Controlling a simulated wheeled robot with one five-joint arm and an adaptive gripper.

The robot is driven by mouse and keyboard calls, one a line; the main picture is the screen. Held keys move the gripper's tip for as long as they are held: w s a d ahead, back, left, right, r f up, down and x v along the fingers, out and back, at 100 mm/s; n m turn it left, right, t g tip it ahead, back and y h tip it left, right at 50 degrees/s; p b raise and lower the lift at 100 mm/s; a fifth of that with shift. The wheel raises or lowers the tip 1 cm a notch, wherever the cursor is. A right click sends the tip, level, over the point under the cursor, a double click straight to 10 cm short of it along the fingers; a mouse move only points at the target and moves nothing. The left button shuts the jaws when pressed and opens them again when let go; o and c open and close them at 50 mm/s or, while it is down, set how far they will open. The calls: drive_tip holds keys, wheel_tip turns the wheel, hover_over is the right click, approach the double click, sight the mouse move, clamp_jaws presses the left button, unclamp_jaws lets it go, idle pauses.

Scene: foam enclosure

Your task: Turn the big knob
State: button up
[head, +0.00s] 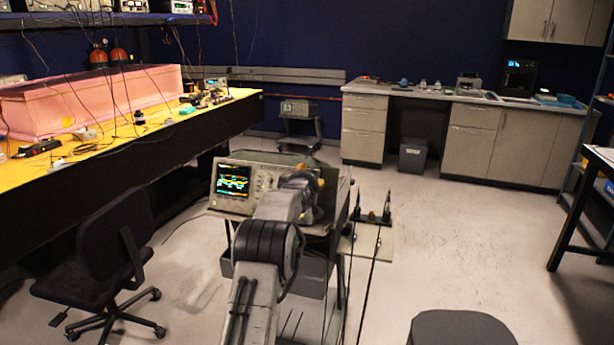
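An oscilloscope (229,204) with a lit screen showing yellow and blue traces stands on a cart in the middle of the head view. My arm reaches forward from the bottom of the picture to the right part of its front. My gripper (308,186) is at the far end of the arm, small and dark, in front of the right side of the oscilloscope. Its fingers are too unclear to tell open from shut, or whether they touch anything. Small knobs show on the panel right of the screen. I cannot pick out the big knob; the arm covers part of the panel.
A yellow-topped bench (170,125) with a pink foam enclosure (90,98) runs along the left. A dark office chair (97,250) stands at lower left. Grey cabinets (480,142) line the back. A stool (460,328) is at bottom right. Right-hand floor is mostly clear.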

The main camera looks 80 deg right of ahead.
drive_tip(key=shift+d+f, duration=0.1)
drive_tip(key=shift+d, duration=0.25)
clamp_jaws()
idle(0.6)
